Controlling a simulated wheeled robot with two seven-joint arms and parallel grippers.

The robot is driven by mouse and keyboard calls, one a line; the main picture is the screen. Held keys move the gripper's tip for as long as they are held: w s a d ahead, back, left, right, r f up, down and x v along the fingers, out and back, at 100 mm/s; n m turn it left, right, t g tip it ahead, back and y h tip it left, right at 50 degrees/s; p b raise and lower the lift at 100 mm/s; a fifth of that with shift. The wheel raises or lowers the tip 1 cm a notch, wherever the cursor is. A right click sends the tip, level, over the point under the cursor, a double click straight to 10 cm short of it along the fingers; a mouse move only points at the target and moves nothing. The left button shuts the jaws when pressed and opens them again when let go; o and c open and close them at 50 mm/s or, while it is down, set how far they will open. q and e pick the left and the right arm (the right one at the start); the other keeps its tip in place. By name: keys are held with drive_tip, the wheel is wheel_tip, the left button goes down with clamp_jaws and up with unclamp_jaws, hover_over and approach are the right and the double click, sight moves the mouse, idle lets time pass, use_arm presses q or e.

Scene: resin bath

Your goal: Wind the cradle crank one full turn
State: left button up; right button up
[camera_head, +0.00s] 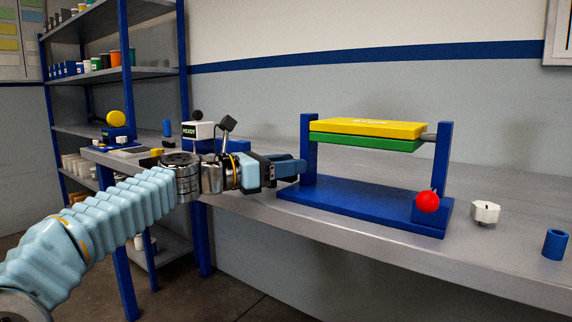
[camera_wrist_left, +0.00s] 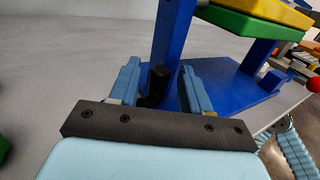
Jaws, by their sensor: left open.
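The cradle has a blue base with two blue posts. A yellow plate (camera_head: 365,127) and a green plate (camera_head: 365,142) lie level between the posts. A red ball (camera_head: 427,201) sits on a small blue block at the right of the base. My left gripper (camera_head: 292,168) is at the left post, its jaws open. In the left wrist view, a dark upright grip, seemingly the crank handle (camera_wrist_left: 159,86), stands between the open fingers (camera_wrist_left: 160,72). Whether they touch it cannot be told. The crank is hidden in the head view. My right gripper is not clearly seen.
A white block (camera_head: 485,212) and a blue cylinder (camera_head: 555,244) stand right of the cradle. A white box marked READY (camera_head: 197,131) stands behind my left wrist. Blue shelving (camera_head: 120,75) is at the left. The bench front edge is clear.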

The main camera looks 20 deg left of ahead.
use_arm(q)
clamp_jaws()
drive_tip(key=g+p, duration=0.1)
drive_tip(key=m+h+p, duration=0.1)
drive_tip(key=m+g+h+p, duration=0.1)
drive_tip(key=p, duration=0.1)
drive_tip(key=shift+s+a+r+g, duration=0.3)
drive_tip(key=shift+a+r, duration=0.05)
drive_tip(key=shift+a, duration=0.05)
drive_tip(key=shift+s+a+f+m+g+h+p, duration=0.1)
drive_tip(key=shift+s+f+m+g+h+p, duration=0.15)
drive_tip(key=shift+m+g+h+p, duration=0.3)
drive_tip(key=shift+f, duration=0.1)
unclamp_jaws()
